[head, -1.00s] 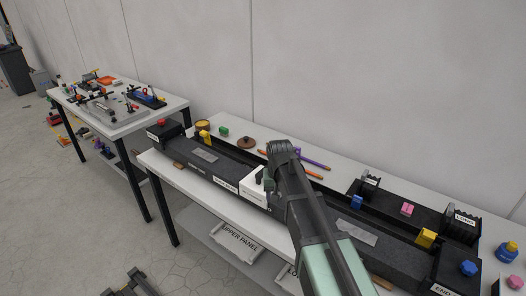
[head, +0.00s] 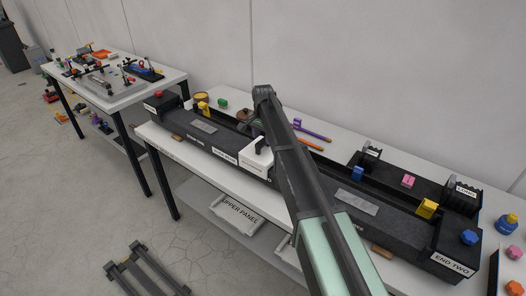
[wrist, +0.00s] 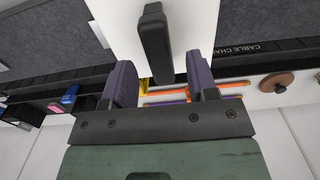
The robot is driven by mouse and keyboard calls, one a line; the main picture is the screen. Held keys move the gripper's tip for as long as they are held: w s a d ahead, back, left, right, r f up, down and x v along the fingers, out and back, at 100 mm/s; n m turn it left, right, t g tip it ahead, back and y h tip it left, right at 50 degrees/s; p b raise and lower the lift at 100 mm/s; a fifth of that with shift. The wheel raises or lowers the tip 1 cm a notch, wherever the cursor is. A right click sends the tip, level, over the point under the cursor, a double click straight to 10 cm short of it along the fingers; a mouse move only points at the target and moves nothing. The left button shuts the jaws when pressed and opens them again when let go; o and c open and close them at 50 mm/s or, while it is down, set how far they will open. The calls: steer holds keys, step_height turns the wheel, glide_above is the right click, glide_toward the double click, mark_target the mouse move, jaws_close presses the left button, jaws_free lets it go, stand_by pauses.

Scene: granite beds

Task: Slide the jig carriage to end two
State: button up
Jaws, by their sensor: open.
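The jig carriage (head: 257,160) is a white block with a black handle, sitting near the middle of the long dark granite bed (head: 315,188). In the wrist view the white carriage (wrist: 190,22) fills the top middle, and its black handle (wrist: 154,45) appears between my two fingers. My gripper (wrist: 160,75) is open, with a gap on either side of the handle. Whether the fingers are at handle depth I cannot tell. In the head view my gripper (head: 248,127) is partly hidden beside the carriage. The END TWO label (head: 455,267) is at the bed's right end.
A yellow block (head: 427,209) and a blue knob (head: 469,237) stand near the right end. A blue block (head: 357,173) and pink block (head: 408,180) are at the back. Pencils (head: 312,133) lie behind the bed. A second table (head: 120,90) stands left.

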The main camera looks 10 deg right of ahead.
mark_target(263, 152)
step_height(263, 152, down, 2)
steer(key=shift+f+b, duration=0.2)
steer(key=shift+b, duration=0.3)
steer(key=shift+r, duration=0.1)
steer(key=shift+c, duration=0.4)
jaws_close()
steer(key=shift+s, duration=0.15)
